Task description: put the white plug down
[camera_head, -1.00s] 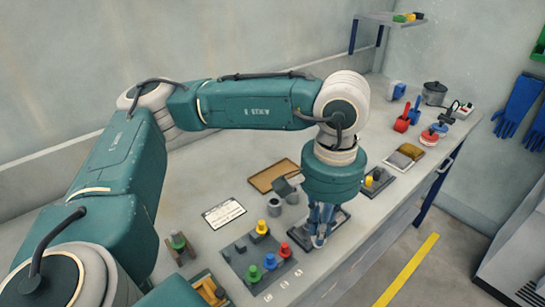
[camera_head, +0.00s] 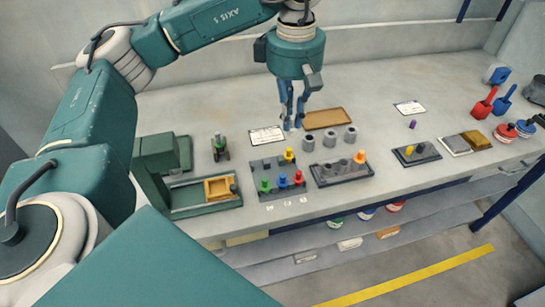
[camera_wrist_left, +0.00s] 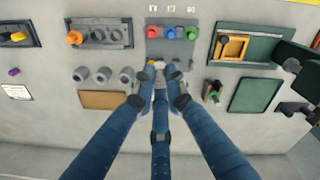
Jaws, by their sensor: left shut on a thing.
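My left gripper (camera_head: 293,122) is shut on a small pale thing, which I take to be the white plug (camera_head: 287,124). The fingers hide most of it. The gripper points down between the printed card (camera_head: 267,135) and the brown tray (camera_head: 324,118). I cannot tell whether the plug touches the table. In the left wrist view the fingertips (camera_wrist_left: 159,98) close together, with a whitish patch between them that may be plug or card. My right gripper is not in view.
In front stand a grey rack (camera_head: 262,166) with green, blue, red and yellow plugs, and another rack (camera_head: 340,177) with an orange plug. Three grey cups (camera_head: 330,141) stand behind that one. A green fixture (camera_head: 204,209) lies left. Open table lies behind the gripper.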

